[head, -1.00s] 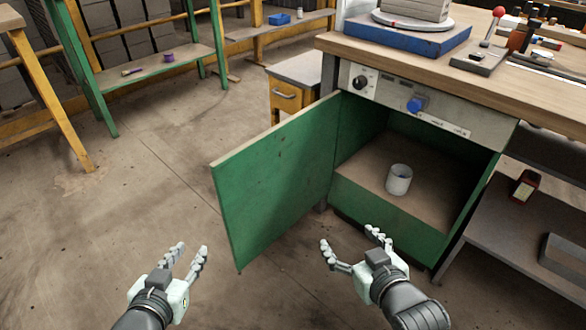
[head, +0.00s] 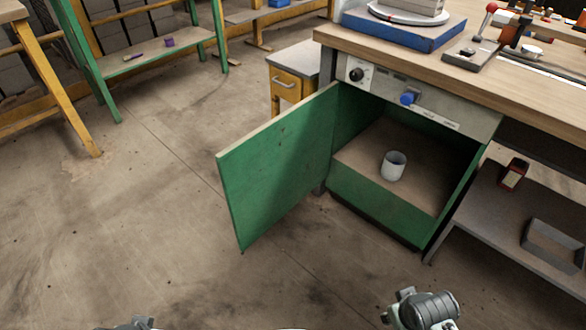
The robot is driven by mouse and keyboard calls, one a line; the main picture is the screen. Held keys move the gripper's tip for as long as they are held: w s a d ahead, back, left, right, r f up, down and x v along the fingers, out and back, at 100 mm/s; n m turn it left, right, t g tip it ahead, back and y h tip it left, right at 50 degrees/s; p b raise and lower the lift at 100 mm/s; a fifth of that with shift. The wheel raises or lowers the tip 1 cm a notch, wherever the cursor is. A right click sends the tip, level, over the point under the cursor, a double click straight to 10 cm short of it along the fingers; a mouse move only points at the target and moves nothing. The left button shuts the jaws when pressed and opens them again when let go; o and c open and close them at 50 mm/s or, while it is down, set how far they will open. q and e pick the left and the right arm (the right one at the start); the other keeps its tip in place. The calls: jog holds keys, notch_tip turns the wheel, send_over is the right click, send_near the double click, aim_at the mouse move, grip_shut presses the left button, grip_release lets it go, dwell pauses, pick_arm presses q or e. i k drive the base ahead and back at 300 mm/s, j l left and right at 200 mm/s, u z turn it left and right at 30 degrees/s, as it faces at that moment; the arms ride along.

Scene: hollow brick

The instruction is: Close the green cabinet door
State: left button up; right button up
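The green cabinet door (head: 278,165) stands wide open, swung out to the left of the cabinet, hinged at the cabinet's left front edge. The green cabinet (head: 385,212) under the workbench is open at the front, and a white cup (head: 393,165) stands inside on its floor. My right gripper (head: 410,307) is at the bottom edge, right of the door and in front of the cabinet, apart from both. My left gripper (head: 137,323) shows only as a sliver at the bottom edge, left of the door and away from it. The fingers of both are not clearly visible.
The wooden workbench top (head: 440,62) holds a blue plate (head: 400,29) and tools. A lower grey shelf (head: 500,215) with a grey tray (head: 553,245) is right of the cabinet. A yellow drawer unit (head: 287,85) stands behind the door. Floor left of the door is clear.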

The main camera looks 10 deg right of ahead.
aim_at(265, 174)
jog(key=k+l+z, duration=0.15)
jog(key=k+z, duration=0.25)
jog(key=k, duration=0.2)
jog(key=j+z, duration=0.15)
jog(key=z, duration=1.5)
jog(key=j, duration=0.6)
jog(key=k+j, duration=0.15)
jog(key=j, duration=0.4)
jog(key=j+z, duration=0.1)
jog(key=j, duration=0.5)
jog(key=k+j, duration=0.15)
jog(key=j, duration=0.45)
